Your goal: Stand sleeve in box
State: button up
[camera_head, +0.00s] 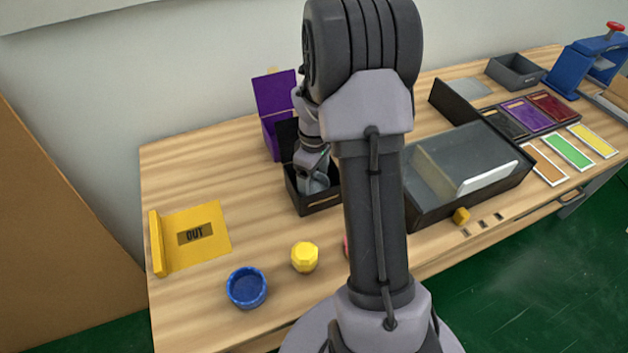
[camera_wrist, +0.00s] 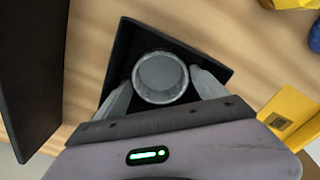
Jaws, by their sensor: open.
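The black box (camera_head: 318,206) stands open on the table, and it also shows in the wrist view (camera_wrist: 131,43). A grey round sleeve (camera_wrist: 161,77) is inside the box in the wrist view, seen end-on with its rim facing the camera, apparently upright. My gripper (camera_wrist: 160,88) is open, with one finger on each side of the sleeve, close to its wall. I cannot tell whether the fingertips touch it. In the head view my gripper (camera_head: 315,183) reaches down into the box, and my arm hides part of the box.
A purple box (camera_head: 273,95) with a raised lid stands just behind. A large black tray (camera_head: 470,198) is close on the right. The table's left middle is clear.

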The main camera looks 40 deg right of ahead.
aim_at(314, 191)
jog(key=s+a+r+m+t+p, duration=0.15)
jog(key=a+r, duration=0.25)
jog(key=r, duration=0.5)
jog(key=a+r+m+p, duration=0.1)
jog(key=a+r+p, duration=0.15)
jog(key=r, duration=0.75)
jog(key=s+a+r+m+t+y, duration=0.1)
jog(key=s+a+r+m+t, duration=0.1)
jog(key=s+a, duration=0.6)
jog(key=s+a+r+m+t+y, duration=0.1)
jog(key=s+a+r+m+t, duration=0.1)
jog(key=s+a+r+m, duration=0.2)
jog(key=s+a+r, duration=0.2)
jog(key=s+a, duration=0.2)
jog(key=a, duration=0.2)
jog(key=shift+a+r, duration=0.15)
jog(key=shift+r, duration=0.2)
jog(key=shift+m, duration=0.25)
